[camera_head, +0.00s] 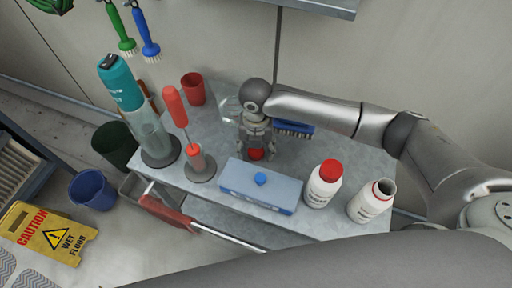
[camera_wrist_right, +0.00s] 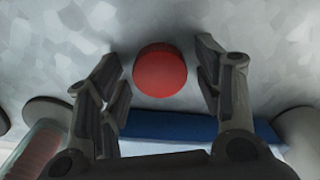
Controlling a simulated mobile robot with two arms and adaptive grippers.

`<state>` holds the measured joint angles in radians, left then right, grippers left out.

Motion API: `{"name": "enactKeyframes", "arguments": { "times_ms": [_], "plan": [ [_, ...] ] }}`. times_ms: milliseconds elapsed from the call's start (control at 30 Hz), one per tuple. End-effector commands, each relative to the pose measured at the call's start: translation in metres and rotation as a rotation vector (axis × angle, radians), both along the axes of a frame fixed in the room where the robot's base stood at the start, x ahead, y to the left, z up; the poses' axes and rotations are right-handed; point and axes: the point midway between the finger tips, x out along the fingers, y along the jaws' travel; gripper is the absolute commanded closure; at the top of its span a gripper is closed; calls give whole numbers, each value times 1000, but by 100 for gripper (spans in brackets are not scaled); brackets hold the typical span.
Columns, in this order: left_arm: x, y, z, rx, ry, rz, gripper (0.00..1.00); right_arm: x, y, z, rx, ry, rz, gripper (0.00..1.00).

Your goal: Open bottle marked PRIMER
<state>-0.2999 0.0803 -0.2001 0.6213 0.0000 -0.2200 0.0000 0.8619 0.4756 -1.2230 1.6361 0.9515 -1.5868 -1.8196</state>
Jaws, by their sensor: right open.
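Two white bottles with dark lettering stand upright at the right of the grey worktop. One bottle (camera_head: 322,188) has a red cap on it. The other bottle (camera_head: 369,203) has no cap and its mouth is open. I cannot read clearly which is marked PRIMER. A loose red cap (camera_head: 256,154) rests on the worktop behind the blue box. It also shows in the right wrist view (camera_wrist_right: 160,70). My right gripper (camera_head: 256,148) is open above the cap, with its fingers on either side, apart from it. My left gripper is not in view.
The light-blue box (camera_head: 250,190) with a blue knob lies at the worktop's (camera_head: 207,110) front. A blue brush (camera_head: 294,129) lies behind the gripper. A red-handled tool (camera_head: 175,108), a teal bottle (camera_head: 122,84) and a red cup (camera_head: 193,88) stand left.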

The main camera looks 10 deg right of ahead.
Motion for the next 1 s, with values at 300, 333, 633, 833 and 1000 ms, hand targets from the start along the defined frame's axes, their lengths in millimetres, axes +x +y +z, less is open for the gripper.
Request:
{"name": "enactKeyframes", "arguments": {
  "times_ms": [300, 333, 633, 833, 1000],
  "plan": [
    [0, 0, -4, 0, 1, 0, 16, 2, 0, 19, 2, -5, 1, 40],
    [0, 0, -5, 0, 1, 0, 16, 1, 0, 25, 2, -5, 2, 40],
    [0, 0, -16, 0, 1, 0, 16, 1, 1, 89, 2, -5, 1, 40],
    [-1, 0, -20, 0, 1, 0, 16, 1, 1, 116, 2, -2, 0, 40],
    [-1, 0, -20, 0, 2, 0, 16, 0, 0, 123, 0, 1, 0, 40]
  ]
}}
